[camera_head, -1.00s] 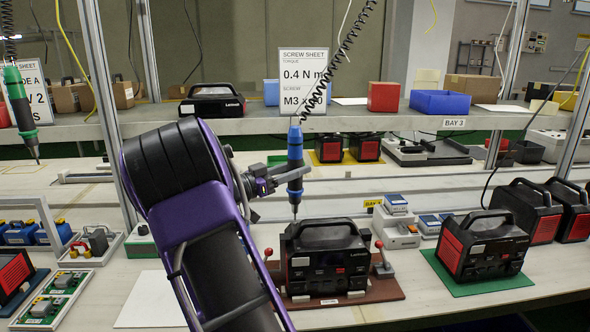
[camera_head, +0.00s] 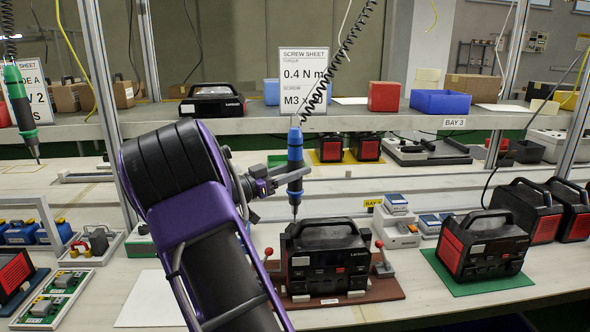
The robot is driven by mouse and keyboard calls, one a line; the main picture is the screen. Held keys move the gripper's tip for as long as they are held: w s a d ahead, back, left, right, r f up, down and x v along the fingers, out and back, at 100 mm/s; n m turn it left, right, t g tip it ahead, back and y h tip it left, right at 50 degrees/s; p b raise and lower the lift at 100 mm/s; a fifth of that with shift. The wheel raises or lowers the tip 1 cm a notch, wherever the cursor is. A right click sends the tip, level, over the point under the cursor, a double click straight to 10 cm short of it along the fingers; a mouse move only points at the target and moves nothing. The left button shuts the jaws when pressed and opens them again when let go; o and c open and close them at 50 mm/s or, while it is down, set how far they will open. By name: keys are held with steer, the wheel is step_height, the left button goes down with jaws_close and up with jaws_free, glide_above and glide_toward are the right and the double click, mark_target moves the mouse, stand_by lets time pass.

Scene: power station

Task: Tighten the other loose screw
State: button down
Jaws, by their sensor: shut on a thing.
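My gripper (camera_head: 290,180) is shut on a blue electric screwdriver (camera_head: 295,148), which hangs upright from a black coiled cord (camera_head: 335,65). The screwdriver's tip points down at the back left of a black and red power station (camera_head: 327,268). I cannot tell whether the tip touches the unit or stands just behind or above it. The power station sits on a brown fixture base (camera_head: 385,290) with red-knobbed clamps (camera_head: 382,262) beside it. No screws are distinguishable at this size.
A second power station (camera_head: 485,248) stands on a green mat (camera_head: 478,279) at the right. A screw sheet sign (camera_head: 303,80) stands on the shelf behind. A green screwdriver (camera_head: 20,108) hangs at the far left. A metal upright (camera_head: 108,110) rises close to my arm.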

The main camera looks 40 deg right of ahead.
mark_target(296, 145)
steer(key=shift+a+f, duration=0.1)
steer(key=shift+f, duration=0.5)
stand_by(0.9)
steer(key=shift+d+f, duration=0.2)
stand_by(1.3)
steer(key=shift+r, duration=3.85)
